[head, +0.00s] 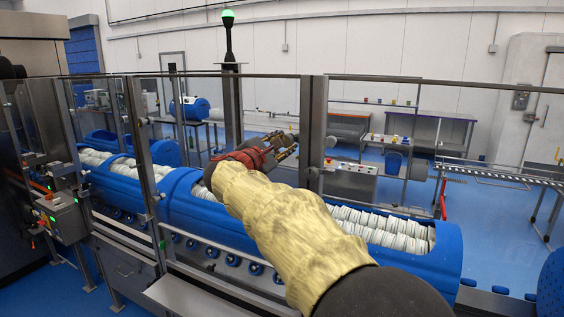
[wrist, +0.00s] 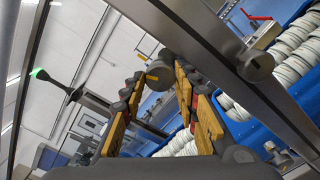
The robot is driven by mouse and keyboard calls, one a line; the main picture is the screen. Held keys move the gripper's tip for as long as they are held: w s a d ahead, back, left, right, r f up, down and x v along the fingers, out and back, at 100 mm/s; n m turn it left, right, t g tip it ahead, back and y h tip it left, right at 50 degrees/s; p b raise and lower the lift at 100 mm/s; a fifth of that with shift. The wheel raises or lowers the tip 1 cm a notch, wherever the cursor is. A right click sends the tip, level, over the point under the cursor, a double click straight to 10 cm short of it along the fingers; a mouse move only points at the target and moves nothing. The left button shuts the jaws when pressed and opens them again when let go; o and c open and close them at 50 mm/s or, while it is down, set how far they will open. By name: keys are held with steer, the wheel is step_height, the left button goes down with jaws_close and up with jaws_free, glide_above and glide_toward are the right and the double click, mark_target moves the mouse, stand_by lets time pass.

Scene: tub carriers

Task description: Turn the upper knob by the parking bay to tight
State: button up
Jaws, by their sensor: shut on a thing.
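The upper knob (wrist: 159,75) is a dark grey round knob between my fingertips in the wrist view, beside a grey metal post of the guard frame. My gripper (wrist: 160,82) has yellow-orange fingers with dark joints and is shut on this knob. The lower knob (wrist: 255,66) sits further along the same post, apart from my fingers. In the head view my gripper (head: 287,146) is at the left side of the post (head: 313,125), and the upper knob cannot be made out there. No mark shows how tight the knob is.
Blue tub carriers (head: 182,190) filled with white rolled items stand on the conveyor behind the guard frame. A control box (head: 350,181) stands right of the post. A signal tower with a green lamp (head: 228,16) rises behind. Glass panels and posts flank my arm.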

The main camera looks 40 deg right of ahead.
steer(key=m+b, duration=0.1)
steer(key=b, duration=0.1)
steer(key=m+b, duration=0.2)
steer(key=shift+f, duration=0.3)
steer(key=shift+r+m+b, duration=0.15)
steer(key=shift+m+b, duration=0.65)
steer(key=shift+b, duration=0.3)
steer(key=shift+r, duration=0.1)
steer(key=o, duration=1.2)
steer(key=shift+c, duration=0.2)
steer(key=v, duration=1.2)
